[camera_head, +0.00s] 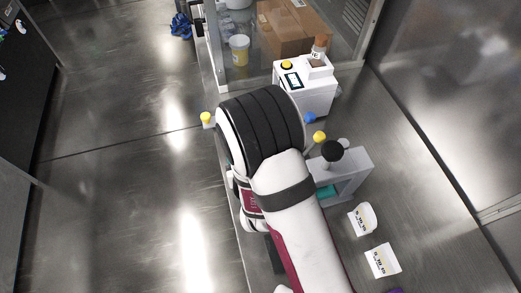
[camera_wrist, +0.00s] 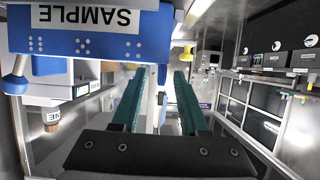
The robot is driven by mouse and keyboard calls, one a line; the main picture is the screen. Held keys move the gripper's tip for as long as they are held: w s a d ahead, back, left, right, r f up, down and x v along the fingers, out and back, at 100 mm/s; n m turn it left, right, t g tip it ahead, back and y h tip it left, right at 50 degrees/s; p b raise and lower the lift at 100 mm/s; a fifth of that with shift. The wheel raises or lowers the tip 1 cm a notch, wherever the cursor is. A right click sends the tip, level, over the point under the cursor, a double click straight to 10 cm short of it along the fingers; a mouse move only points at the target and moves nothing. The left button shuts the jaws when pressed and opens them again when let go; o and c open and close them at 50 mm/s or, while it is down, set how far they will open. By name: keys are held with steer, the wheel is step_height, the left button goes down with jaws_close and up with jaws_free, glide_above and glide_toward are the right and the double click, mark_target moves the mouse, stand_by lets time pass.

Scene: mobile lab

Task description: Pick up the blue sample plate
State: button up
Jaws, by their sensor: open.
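The blue sample plate (camera_wrist: 105,46) fills the upper left of the wrist view, with an upside-down white "SAMPLE" label (camera_wrist: 85,18) and rows of pale dots. My gripper (camera_wrist: 160,75) is open, its two teal fingers apart with nothing seen held between them. The plate's right part lies just above the fingertips in the picture; I cannot tell whether they touch. In the head view my arm covers most of that area. Only a small blue spot (camera_head: 310,118) shows beside the arm, and I cannot tell whether it belongs to the plate.
A white instrument (camera_head: 304,92) with a screen and a brown-topped vial (camera_head: 318,48) stands beyond the arm. Yellow-knobbed posts (camera_head: 319,137) are close by. A white labelled cup (camera_head: 362,218) and labelled white item (camera_head: 383,261) stand at lower right.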

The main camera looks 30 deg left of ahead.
jaws_close()
stand_by(1.3)
